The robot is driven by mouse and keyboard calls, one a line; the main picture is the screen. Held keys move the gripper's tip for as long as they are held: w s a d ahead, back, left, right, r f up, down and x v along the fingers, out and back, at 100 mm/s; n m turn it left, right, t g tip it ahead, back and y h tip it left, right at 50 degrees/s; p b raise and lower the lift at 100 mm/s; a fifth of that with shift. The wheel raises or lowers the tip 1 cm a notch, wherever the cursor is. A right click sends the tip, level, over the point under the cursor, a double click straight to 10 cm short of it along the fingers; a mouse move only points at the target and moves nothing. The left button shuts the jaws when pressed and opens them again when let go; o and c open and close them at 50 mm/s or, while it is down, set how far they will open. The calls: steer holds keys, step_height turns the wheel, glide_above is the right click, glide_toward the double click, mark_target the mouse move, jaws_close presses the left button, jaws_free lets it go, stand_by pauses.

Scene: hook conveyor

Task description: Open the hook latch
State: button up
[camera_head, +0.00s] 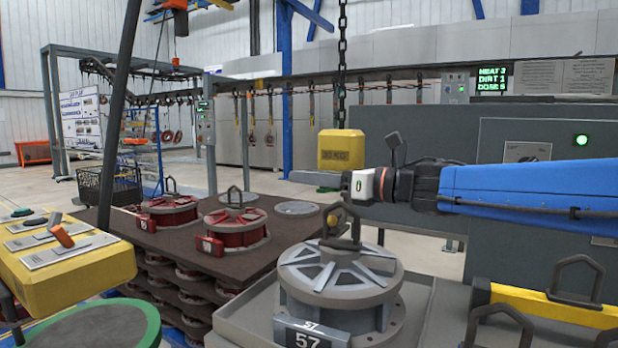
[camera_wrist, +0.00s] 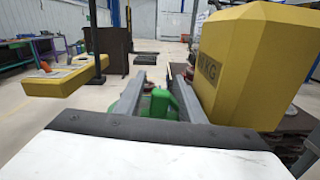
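A yellow block marked in kilograms (camera_head: 340,150) hangs on a chain. It fills the right of the wrist view (camera_wrist: 262,62). A small green part (camera_head: 326,189) shows just under the block, left of my gripper (camera_head: 348,183); I take it for the hook or its latch. In the wrist view this green part (camera_wrist: 162,103) stands between the two grey fingers of my gripper (camera_wrist: 160,78). The fingers are apart, with gaps showing beside the part. I cannot tell whether either touches it. The latch's exact position is not clear. An orange hook tip (camera_head: 333,219) shows lower down.
A grey finned casting labelled 57 (camera_head: 338,275) with a lifting loop stands below. Red castings (camera_head: 234,232) sit on a brown stack to the left. A yellow control pedestal (camera_head: 70,270) is at far left. A grey cabinet (camera_head: 530,200) stands behind my blue arm.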

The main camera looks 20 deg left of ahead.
steer(key=shift+a, duration=0.25)
jaws_close()
steer(key=shift+w+r+m, duration=0.25)
steer(key=shift+m, duration=0.5)
steer(key=shift+w+r+m, duration=0.2)
steer(key=shift+w+m, duration=0.05)
steer(key=shift+m, duration=0.5)
